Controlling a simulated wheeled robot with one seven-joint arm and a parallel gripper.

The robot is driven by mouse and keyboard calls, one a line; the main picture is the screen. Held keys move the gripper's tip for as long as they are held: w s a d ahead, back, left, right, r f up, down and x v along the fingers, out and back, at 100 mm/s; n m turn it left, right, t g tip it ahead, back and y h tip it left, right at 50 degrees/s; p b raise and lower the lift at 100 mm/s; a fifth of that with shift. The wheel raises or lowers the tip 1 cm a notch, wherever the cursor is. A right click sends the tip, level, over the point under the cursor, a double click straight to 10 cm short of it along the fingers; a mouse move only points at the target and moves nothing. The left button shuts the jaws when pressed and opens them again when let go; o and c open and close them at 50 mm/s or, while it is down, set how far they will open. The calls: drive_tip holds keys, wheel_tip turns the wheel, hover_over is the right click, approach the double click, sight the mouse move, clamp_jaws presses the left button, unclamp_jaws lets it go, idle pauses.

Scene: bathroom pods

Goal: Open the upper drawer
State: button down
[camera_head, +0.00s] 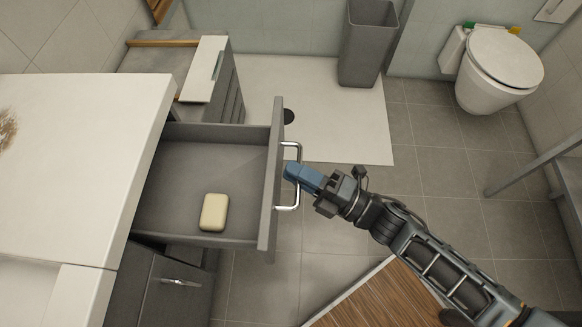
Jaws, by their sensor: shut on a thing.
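The upper drawer (268,190) of the grey cabinet under the white counter stands pulled out, its inside in view. A pale yellow bar of soap (214,212) lies on the drawer floor near its front. A silver bar handle (296,152) is fixed to the drawer front. My gripper (292,172) reaches in from the lower right, and its blue fingers are shut on the handle's upright middle part. The fingers hide part of the handle.
A lower front with a silver handle (181,282) is below the drawer. A white counter (75,150) covers the left. A grey bin (368,42) and a toilet (500,65) stand at the back. A wooden mat (375,300) lies at the bottom.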

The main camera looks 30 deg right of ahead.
drive_tip(key=shift+w+a+r, duration=0.1)
drive_tip(key=shift+r, duration=0.25)
drive_tip(key=c, duration=1.4)
unclamp_jaws()
drive_tip(key=shift+o, duration=1.2)
drive_tip(key=shift+f, duration=0.15)
drive_tip(key=b+v, duration=0.1)
drive_tip(key=v, duration=0.7)
